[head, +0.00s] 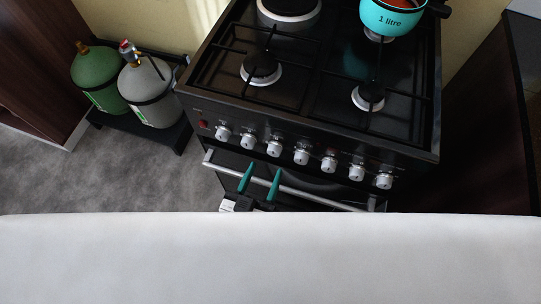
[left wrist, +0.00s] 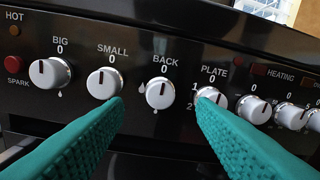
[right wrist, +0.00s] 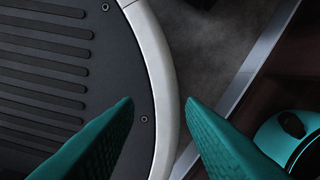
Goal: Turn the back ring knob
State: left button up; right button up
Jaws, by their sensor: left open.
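The back ring knob (left wrist: 159,95) is white with a dark pointer line, under the label "BACK 0" on the black stove panel. Its pointer is upright, at the 0. In the head view it is the third knob from the left (head: 274,148). My left gripper (head: 264,167) is open, in front of the panel just below this knob. In the left wrist view its two teal fingers stand apart on either side of the knob, with nothing between them; I cannot tell any contact. My right gripper (right wrist: 159,100) shows in the right wrist view only, with its fingers apart and empty.
The small-ring knob (left wrist: 104,83) and the plate knob (left wrist: 211,97) flank it closely. The silver oven handle (head: 310,192) runs below the panel. A teal pot (head: 390,18) stands on the hob.

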aim_at(273, 154)
pick_arm(q)
jog(key=x, duration=0.4)
jog(key=shift+w+d, duration=0.15)
jog(key=shift+w, duration=0.2)
pick_arm(e)
jog(key=shift+w+d, duration=0.25)
jog(key=shift+d, duration=0.35)
pick_arm(q)
jog(key=c, duration=1)
jog(key=shift+o, duration=0.2)
pick_arm(e)
jog(key=shift+r, duration=0.1)
